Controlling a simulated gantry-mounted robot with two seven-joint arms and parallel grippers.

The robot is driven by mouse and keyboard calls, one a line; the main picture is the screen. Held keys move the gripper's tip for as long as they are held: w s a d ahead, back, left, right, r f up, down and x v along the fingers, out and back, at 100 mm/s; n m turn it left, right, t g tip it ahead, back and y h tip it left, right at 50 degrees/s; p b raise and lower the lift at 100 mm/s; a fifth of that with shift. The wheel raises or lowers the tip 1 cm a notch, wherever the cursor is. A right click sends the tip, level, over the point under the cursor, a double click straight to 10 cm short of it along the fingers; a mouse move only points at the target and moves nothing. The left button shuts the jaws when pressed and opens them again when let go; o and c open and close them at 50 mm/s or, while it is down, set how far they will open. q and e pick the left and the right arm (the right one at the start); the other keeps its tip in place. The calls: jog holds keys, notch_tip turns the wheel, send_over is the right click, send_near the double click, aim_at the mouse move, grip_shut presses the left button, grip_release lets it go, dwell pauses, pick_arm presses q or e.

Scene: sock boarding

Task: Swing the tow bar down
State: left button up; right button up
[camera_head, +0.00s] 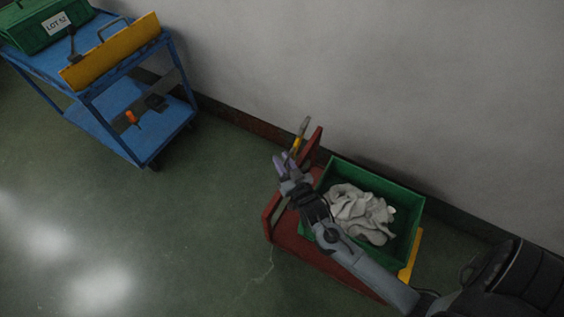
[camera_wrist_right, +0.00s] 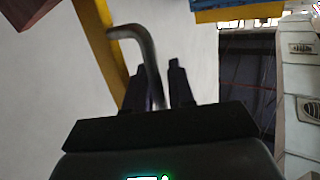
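The tow bar stands up at the far end of a red cart (camera_head: 290,236). It has a yellow shaft (camera_head: 297,146) and a bent grey metal handle (camera_head: 304,126). In the right wrist view the yellow shaft (camera_wrist_right: 100,40) runs at the left, and the grey handle (camera_wrist_right: 152,62) curves down between the fingers. My right gripper (camera_head: 284,161) is at the bar in the head view. Its dark fingers (camera_wrist_right: 157,88) lie close on either side of the handle, and whether they press on it is unclear. My left gripper is not in view.
A green bin (camera_head: 413,222) with grey socks (camera_head: 362,214) sits on the red cart, by the wall (camera_head: 400,80). A blue trolley (camera_head: 115,138) at upper left carries a green box (camera_head: 40,28) labelled LOT 52 and a yellow panel (camera_head: 112,52). Floor left of the cart is clear.

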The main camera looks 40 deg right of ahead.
jog(key=shift+w+d+r, duration=0.1)
jog(key=shift+w+d, duration=0.15)
jog(key=shift+w, duration=0.1)
grip_shut()
